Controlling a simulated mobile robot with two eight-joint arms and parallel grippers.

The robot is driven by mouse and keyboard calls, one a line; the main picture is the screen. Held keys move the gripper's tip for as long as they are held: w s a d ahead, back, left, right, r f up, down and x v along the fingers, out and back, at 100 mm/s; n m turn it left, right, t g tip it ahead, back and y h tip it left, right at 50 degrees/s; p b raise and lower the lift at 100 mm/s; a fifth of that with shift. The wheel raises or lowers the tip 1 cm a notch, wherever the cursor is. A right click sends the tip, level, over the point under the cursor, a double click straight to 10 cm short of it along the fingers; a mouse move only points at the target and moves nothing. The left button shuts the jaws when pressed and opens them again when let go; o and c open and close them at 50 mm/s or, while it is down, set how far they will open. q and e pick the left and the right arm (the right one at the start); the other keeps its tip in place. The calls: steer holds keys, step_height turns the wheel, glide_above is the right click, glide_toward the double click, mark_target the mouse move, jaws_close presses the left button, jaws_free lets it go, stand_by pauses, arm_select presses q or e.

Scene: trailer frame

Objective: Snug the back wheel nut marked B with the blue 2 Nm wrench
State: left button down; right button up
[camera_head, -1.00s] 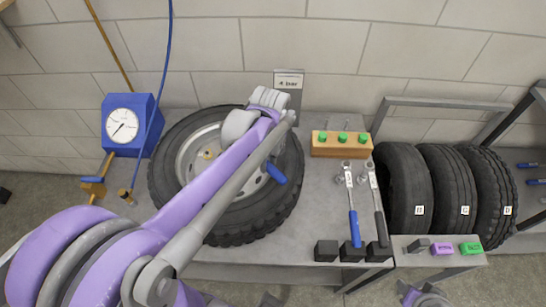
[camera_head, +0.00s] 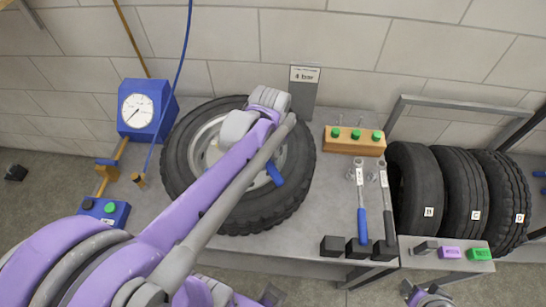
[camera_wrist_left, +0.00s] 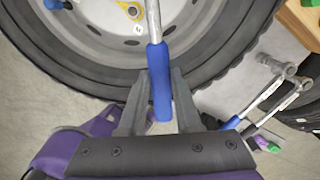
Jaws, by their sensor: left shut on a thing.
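The wheel (camera_head: 285,208) lies flat on the grey bench in the head view. My left arm reaches over it and hides much of its hub. My left gripper (camera_wrist_left: 158,95) is shut on the blue handle of a wrench (camera_wrist_left: 160,75), whose metal shaft runs up over the rim in the left wrist view. The handle (camera_head: 275,172) also shows beside my arm in the head view. The wrench's head is out of the wrist view. My right gripper cannot be made out clearly.
Another blue-handled wrench (camera_head: 362,222) and a black-handled wrench (camera_head: 389,222) lie right of the wheel. A wooden block (camera_head: 354,147) with green-topped pieces stands behind them. Several tyres (camera_head: 415,190) stand further right. A blue gauge (camera_head: 146,108) and a blue button box (camera_head: 103,212) are left.

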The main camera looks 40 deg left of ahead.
arm_select(q)
steer(key=shift+s+a+m, duration=0.4)
steer(key=shift+s+m, duration=0.05)
steer(key=shift+s, duration=0.25)
steer(key=shift+s+a+m, duration=0.4)
steer(key=shift+s+m, duration=0.05)
steer(key=shift+s, duration=0.25)
steer(key=shift+w+d+n, duration=0.5)
steer(key=shift+w+n, duration=0.1)
steer(key=shift+w, duration=0.25)
steer(key=shift+s+a, duration=0.1)
steer(key=shift+s+a+m, duration=0.4)
steer(key=shift+s+m, duration=0.05)
steer(key=shift+s, duration=0.2)
steer(key=shift+s+a+m, duration=0.4)
steer(key=shift+s+m, duration=0.05)
steer(key=shift+s, duration=0.2)
